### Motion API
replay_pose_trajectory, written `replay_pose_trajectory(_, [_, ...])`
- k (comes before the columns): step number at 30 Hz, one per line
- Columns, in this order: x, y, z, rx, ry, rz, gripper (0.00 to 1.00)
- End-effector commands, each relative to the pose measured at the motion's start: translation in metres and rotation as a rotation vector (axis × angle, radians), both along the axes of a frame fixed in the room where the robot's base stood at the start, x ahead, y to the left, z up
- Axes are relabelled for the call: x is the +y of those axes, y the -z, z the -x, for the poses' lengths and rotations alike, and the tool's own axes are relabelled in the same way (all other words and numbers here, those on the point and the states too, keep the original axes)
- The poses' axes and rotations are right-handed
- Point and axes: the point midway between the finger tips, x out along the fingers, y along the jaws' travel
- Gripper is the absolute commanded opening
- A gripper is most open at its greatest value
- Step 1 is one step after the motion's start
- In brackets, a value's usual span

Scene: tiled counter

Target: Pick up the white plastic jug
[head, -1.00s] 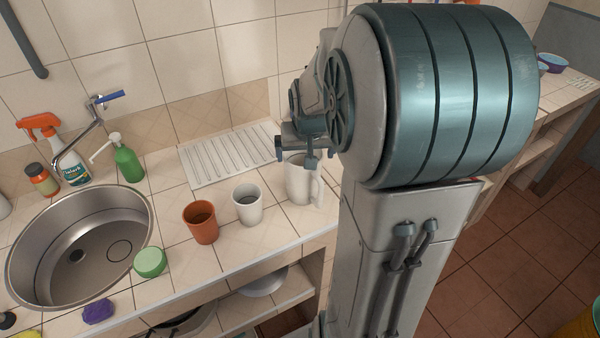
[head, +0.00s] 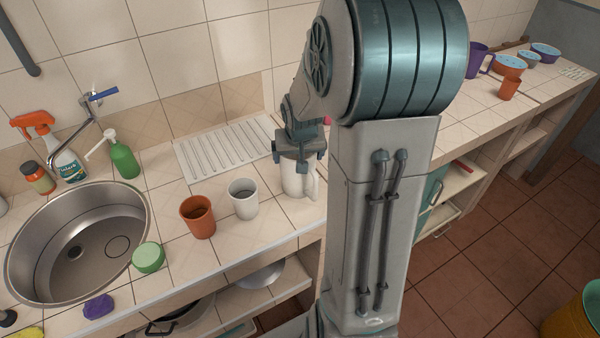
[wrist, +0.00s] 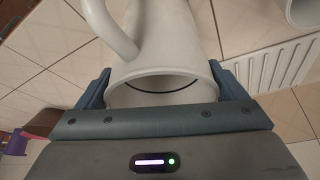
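The white plastic jug (head: 293,183) stands upright on the tiled counter, right of a white mug, with its handle on the right. My gripper (head: 299,158) points down over the jug's top and hides its rim in the head view. In the wrist view the jug (wrist: 165,35) shows its open mouth close to the palm and its handle at upper left. The two fingers of my gripper (wrist: 161,82) are spread wide, one on each side of the rim. They look very near the jug wall; firm contact is not visible.
The white mug (head: 243,199) and an orange cup (head: 197,217) stand left of the jug. A ribbed white drainboard (head: 225,150) lies behind them. The round sink (head: 78,245) is at left. The counter's front edge (head: 255,258) is close.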

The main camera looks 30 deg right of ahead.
Motion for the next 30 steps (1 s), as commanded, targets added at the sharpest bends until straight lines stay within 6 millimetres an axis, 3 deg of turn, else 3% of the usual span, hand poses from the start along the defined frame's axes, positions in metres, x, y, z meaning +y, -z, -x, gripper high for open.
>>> replay_pose_trajectory(13, [0.000, -0.008, -0.001, -0.002, 0.000, 0.002, 0.49])
replay_pose_trajectory(20, [0.000, -0.042, -0.001, -0.008, 0.000, 0.003, 0.49])
replay_pose_trajectory(30, [-0.074, -0.085, 0.021, -0.005, 0.005, 0.002, 0.49])
